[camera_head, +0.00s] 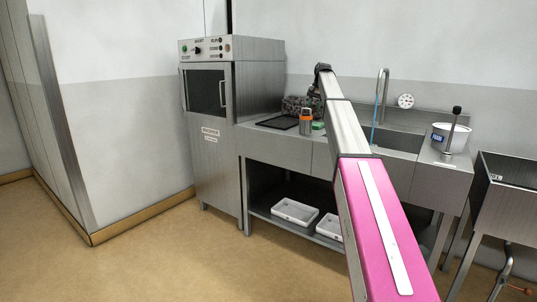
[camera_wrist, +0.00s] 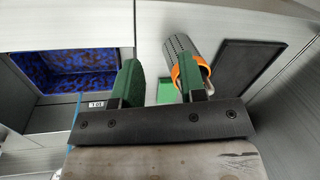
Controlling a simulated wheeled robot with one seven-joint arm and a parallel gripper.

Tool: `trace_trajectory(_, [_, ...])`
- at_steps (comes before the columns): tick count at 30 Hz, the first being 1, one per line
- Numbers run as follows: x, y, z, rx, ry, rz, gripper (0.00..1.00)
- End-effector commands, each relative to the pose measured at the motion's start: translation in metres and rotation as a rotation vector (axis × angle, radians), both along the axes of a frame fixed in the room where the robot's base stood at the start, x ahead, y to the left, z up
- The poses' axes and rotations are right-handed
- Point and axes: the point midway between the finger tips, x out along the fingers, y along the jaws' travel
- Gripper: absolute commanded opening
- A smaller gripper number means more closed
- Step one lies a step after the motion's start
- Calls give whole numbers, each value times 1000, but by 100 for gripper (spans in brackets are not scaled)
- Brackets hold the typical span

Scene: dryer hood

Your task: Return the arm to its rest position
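My arm (camera_head: 346,130), pink and silver, reaches forward over the steel counter in the head view. Its dark wrist bends down at the far end, where the fingers are too small to make out. In the wrist view my gripper (camera_wrist: 160,82) is open, its two green-padded fingers apart with nothing held between them. A grey canister with an orange band (camera_wrist: 184,58) is beyond the right finger, partly hidden by it. It also stands on the counter in the head view (camera_head: 306,122). I cannot tell whether the finger touches it.
A small green item (camera_wrist: 168,93) and a dark flat tray (camera_wrist: 235,68) lie by the canister. A blue-patterned basin (camera_wrist: 75,72) is at left. The tall steel cabinet (camera_head: 212,130), white pot (camera_head: 450,137) and shelf bins (camera_head: 294,212) flank the workspace. Open floor lies front left.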

Motion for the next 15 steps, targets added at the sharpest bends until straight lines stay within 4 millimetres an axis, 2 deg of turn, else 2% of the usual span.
trace_trajectory(8, [-26, 5, -52, -10, 3, 13, 38])
trace_trajectory(11, [-40, 8, -79, -15, 3, 21, 38])
trace_trajectory(15, [-66, 12, -125, -26, 5, 35, 38])
